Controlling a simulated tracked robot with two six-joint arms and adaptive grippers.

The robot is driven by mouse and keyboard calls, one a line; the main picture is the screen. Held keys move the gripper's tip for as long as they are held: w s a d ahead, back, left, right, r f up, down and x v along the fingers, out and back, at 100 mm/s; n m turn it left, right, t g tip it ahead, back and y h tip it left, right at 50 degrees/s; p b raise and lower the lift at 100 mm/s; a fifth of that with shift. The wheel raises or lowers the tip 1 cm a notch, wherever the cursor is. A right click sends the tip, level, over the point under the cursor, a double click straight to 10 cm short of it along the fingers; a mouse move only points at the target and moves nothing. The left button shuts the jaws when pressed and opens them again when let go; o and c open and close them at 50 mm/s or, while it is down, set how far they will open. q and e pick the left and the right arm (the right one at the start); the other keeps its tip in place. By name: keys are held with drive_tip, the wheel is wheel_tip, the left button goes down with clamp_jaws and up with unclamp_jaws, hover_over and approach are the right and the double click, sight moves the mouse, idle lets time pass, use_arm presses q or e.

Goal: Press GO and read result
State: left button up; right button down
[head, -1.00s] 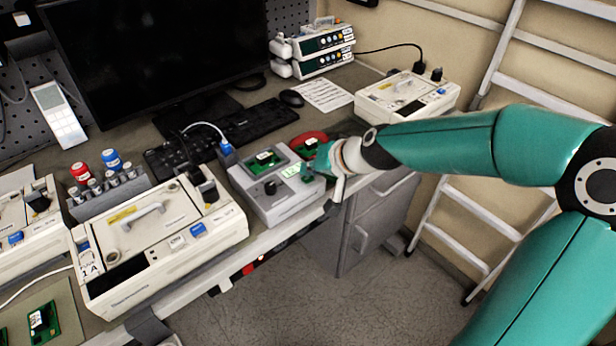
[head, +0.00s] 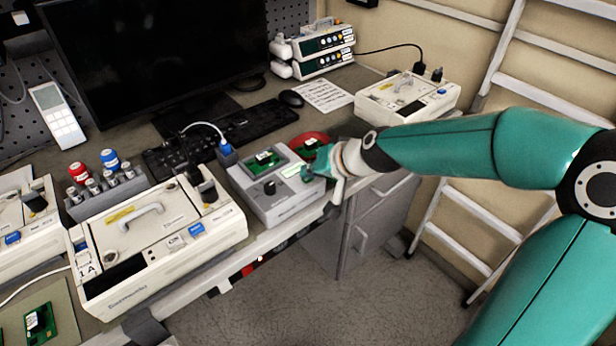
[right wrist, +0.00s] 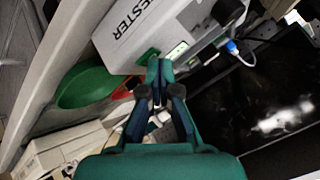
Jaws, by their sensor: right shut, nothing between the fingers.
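The grey tester (head: 283,204) stands at the bench's front edge, with a green circuit board (head: 265,158) in its top recess and a black knob. Its label shows in the right wrist view (right wrist: 118,40). A small lit green display (right wrist: 177,52) is there, too small to read. My right gripper (head: 308,174) is shut and empty at the tester's right side. In the right wrist view its fingertips (right wrist: 158,63) are close beside a green round button (right wrist: 148,56); I cannot tell whether they touch it. My left gripper is not in view.
A red dish (head: 324,137) with a board lies behind my right gripper; a green dish (right wrist: 82,88) shows in the right wrist view. Keyboard (head: 258,122) and monitor are behind.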

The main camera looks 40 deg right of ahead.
sight(310, 180)
drive_tip(key=shift+r, duration=0.1)
drive_tip(key=shift+r+p, duration=0.7)
drive_tip(key=shift+p, duration=0.05)
wheel_tip(310, 180, up, 5)
drive_tip(key=p, duration=0.4)
drive_tip(key=shift+p, duration=0.35)
idle(0.3)
